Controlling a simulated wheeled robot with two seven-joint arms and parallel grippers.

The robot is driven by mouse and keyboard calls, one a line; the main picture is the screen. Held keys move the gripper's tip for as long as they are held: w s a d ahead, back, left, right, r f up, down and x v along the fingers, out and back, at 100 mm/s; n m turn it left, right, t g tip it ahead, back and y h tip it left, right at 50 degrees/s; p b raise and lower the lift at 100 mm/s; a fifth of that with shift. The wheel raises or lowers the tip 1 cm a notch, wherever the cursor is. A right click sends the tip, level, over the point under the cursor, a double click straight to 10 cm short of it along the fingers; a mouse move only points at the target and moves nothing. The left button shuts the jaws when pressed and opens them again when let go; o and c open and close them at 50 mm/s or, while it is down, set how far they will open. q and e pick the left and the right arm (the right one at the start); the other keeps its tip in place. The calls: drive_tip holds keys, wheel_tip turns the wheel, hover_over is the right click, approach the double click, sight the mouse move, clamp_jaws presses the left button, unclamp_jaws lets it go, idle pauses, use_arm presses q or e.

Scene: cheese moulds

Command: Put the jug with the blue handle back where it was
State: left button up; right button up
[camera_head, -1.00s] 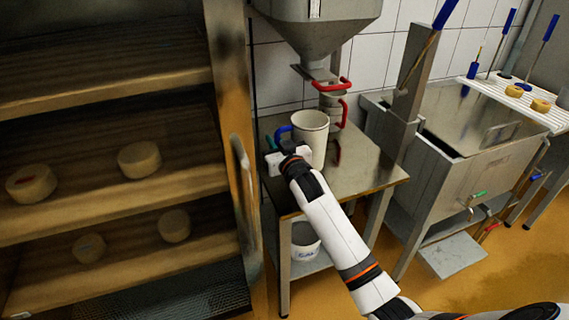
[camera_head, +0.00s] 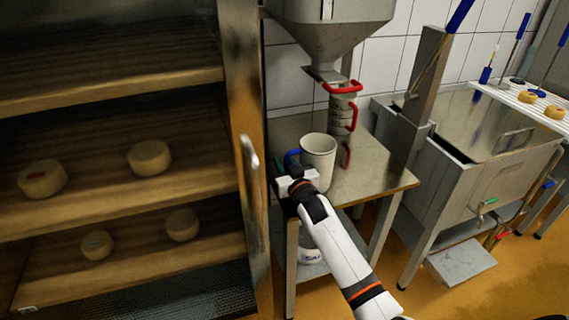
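The jug with the blue handle is a white, open-topped jug (camera_head: 319,152). It is upright over the left part of the steel table (camera_head: 375,182), and its blue handle (camera_head: 291,157) points left. My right gripper (camera_head: 293,172) is at the handle and appears shut on it; the fingertips are partly hidden. The jug's base is partly hidden behind my gripper and arm, so I cannot tell whether it touches the table top. My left gripper is not in view.
A steel hopper (camera_head: 332,30) hangs above the table's back. A wooden cheese rack (camera_head: 110,205) stands close on the left. A steel vat (camera_head: 475,165) stands right. The table's front right is clear.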

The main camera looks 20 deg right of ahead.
drive_tip(key=shift+o, duration=0.5)
drive_tip(key=shift+r, duration=0.1)
drive_tip(key=shift+s, duration=0.1)
drive_tip(key=s, duration=1.1)
drive_tip(key=shift+s, duration=0.4)
